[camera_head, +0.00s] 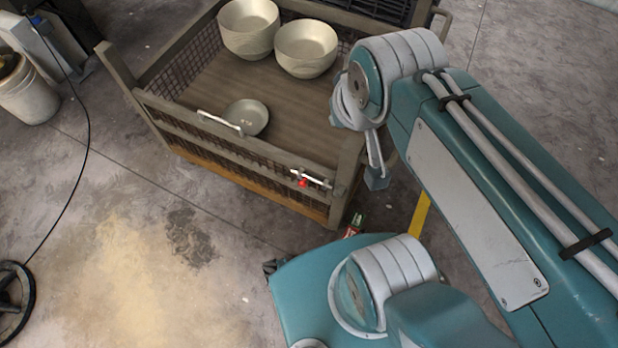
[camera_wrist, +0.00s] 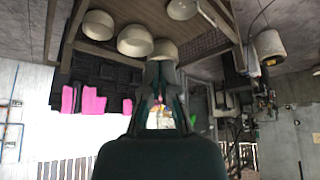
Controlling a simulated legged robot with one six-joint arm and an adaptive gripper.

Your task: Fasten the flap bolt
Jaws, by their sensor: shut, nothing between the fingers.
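The flap bolt (camera_head: 318,179) is a small silver rod with a red knob (camera_head: 303,183), at the right end of the flap's top rail in the head view. The flap (camera_head: 235,145) is the upright front mesh side of the crate, with a pale bar handle (camera_head: 220,122) left of the bolt. I cannot tell how far the bolt reaches into the corner post. My gripper (camera_wrist: 160,72) is shut and empty in the wrist view, its fingertips together. In the head view, I cannot make out its fingertips. I cannot make out the bolt in the wrist view.
Two bowl stacks (camera_head: 248,28) (camera_head: 306,47) stand at the back of the crate (camera_head: 108,62); a shallower bowl (camera_head: 247,117) lies near the flap. A white bucket (camera_head: 27,92), a cable and a black wheel (camera_head: 15,295) are at left. Floor before the flap is clear.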

